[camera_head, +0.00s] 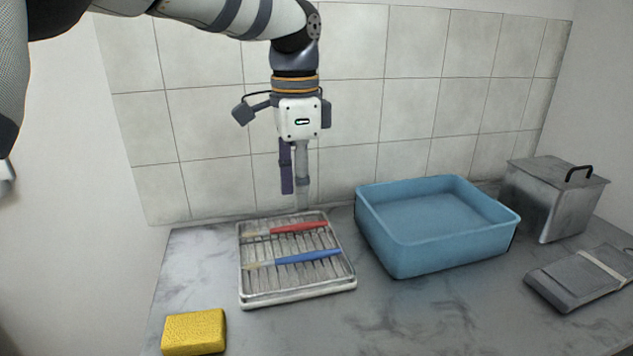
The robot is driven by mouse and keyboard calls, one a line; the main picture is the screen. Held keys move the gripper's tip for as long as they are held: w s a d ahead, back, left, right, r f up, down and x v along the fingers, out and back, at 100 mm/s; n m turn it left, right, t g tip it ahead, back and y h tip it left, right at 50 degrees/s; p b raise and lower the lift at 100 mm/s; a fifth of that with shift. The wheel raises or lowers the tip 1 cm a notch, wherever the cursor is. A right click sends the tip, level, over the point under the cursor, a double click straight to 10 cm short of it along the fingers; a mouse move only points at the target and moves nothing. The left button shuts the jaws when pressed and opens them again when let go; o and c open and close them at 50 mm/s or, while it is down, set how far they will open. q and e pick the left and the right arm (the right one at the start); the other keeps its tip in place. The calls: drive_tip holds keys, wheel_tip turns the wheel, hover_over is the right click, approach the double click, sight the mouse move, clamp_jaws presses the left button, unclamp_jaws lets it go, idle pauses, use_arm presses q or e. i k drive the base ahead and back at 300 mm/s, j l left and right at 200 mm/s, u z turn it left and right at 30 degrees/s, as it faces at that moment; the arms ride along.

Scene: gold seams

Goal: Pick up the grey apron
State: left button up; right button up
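The grey apron (582,276) lies as a flat, folded dark grey bundle with a pale band across it, on the counter at the far right. Its right end is cut off by the picture edge. My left gripper (296,188) hangs pointing down above the back of the slatted tray, well to the left of the apron and apart from it. Its fingers show as a purple strip and a grey strip close together, and I cannot tell whether they are open or shut. My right gripper is not in view.
A blue tub (460,246) stands between the slatted tray (300,293) and the apron. The tray holds a red-handled brush (298,228) and a blue-handled brush (308,257). A metal box (545,205) with a black handle stands behind the apron. A yellow sponge (194,332) lies front left.

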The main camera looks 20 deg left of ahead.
sight(568, 284)
drive_tip(key=k+l, duration=0.8)
drive_tip(key=l, duration=0.1)
